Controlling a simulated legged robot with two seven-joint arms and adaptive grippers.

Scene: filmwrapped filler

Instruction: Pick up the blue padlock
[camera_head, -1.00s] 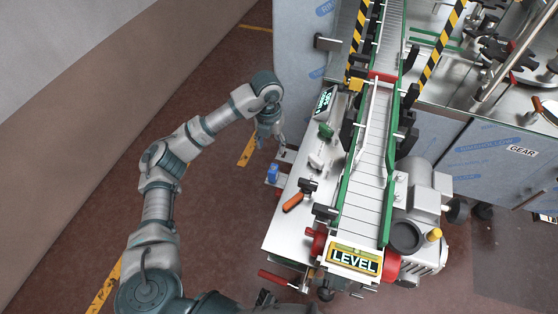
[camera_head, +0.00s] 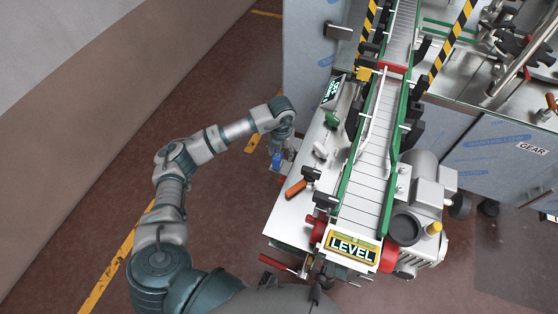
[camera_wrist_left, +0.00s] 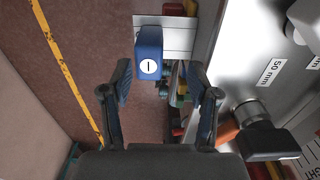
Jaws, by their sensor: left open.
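The blue padlock (camera_head: 276,161) is beside the left edge of the conveyor machine in the head view, partly hidden by my gripper. In the left wrist view the blue padlock (camera_wrist_left: 149,48) has a round white mark and stands out in front of a pale plate (camera_wrist_left: 180,40). My left gripper (camera_head: 278,148) is right at the padlock in the head view. In the wrist view my left gripper (camera_wrist_left: 160,75) is open, its fingers apart, with the padlock ahead between them, nearer the left finger. I cannot tell whether they touch. My right gripper is not in view.
The machine's white side deck (camera_head: 290,215) carries an orange-handled lever (camera_head: 296,188) and a green knob (camera_head: 331,119). The green-railed conveyor (camera_head: 366,165) runs along the right of it. A black knob (camera_wrist_left: 265,143) is close to the right finger. Floor lies open on the left.

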